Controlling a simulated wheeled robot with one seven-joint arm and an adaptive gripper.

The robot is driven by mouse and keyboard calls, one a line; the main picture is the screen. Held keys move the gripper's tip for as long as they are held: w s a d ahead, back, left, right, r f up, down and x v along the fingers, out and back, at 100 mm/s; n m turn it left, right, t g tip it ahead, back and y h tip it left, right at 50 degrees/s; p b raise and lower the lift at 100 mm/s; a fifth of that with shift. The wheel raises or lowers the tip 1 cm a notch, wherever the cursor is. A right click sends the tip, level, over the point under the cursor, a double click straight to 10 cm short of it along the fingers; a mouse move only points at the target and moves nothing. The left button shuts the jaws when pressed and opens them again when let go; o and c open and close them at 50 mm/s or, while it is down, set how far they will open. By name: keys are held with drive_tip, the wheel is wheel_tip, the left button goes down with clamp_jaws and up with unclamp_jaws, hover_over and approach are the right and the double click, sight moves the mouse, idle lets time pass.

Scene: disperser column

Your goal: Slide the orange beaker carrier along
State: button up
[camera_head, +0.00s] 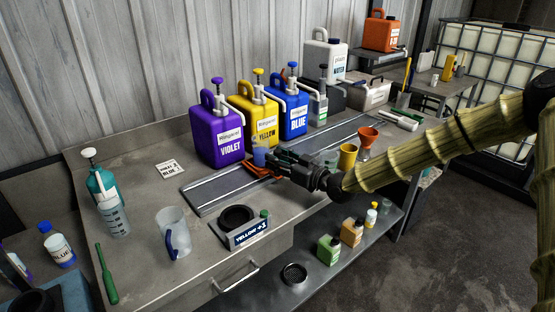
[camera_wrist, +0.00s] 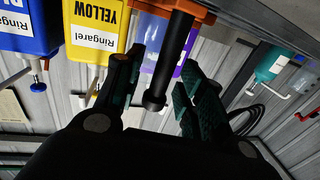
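The orange beaker carrier (camera_head: 258,172) sits on the grey rail (camera_head: 212,192) in front of the violet jug (camera_head: 218,134). A bluish translucent beaker (camera_head: 259,156) stands at the carrier. My gripper (camera_head: 276,162) reaches the carrier from the right. In the wrist view, which is upside down, part of the orange carrier (camera_wrist: 196,9) shows at the top. A dark handle with a round knob (camera_wrist: 155,99) extends from it between my fingers (camera_wrist: 160,92). The fingers are apart, with visible gaps beside the handle. My gripper hides part of the carrier in the head view.
Yellow (camera_head: 256,120) and blue (camera_head: 287,113) jugs stand behind the rail. An orange funnel (camera_head: 368,133) and a yellow cup (camera_head: 347,156) stand right of my gripper. A clear jug (camera_head: 173,232) and a black ring holder (camera_head: 237,218) are at the front left.

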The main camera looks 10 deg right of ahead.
drive_tip(key=v, duration=1.1)
drive_tip(key=shift+s+d, duration=0.25)
